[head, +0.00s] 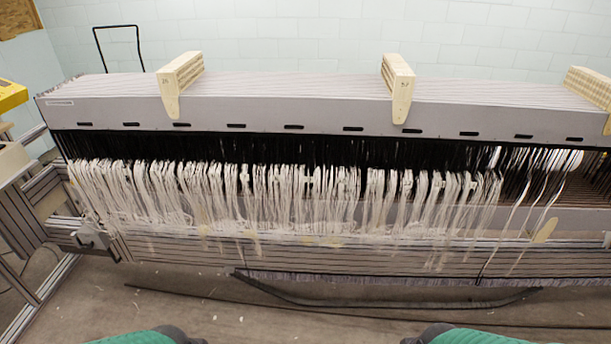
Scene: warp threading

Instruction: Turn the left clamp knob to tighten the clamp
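A grey metal fitting (90,236) sits at the lower left end of the loom. It may be the left clamp, but it is too small for me to make out a knob or tell how tight it is. The loom's long grey top beam (260,112) runs across the view, with many white warp threads (300,190) hanging below it in bundles. Neither of my grippers is in view. Only green and dark parts, probably of my own body, show at the bottom edge.
Cream wooden blocks stand on the beam at left centre (180,80), right centre (398,85) and far right (590,88). A metal frame (40,225) and a yellow object (12,95) are at the left. A dark curved bar (390,301) lies low in front. The floor there looks otherwise mostly clear.

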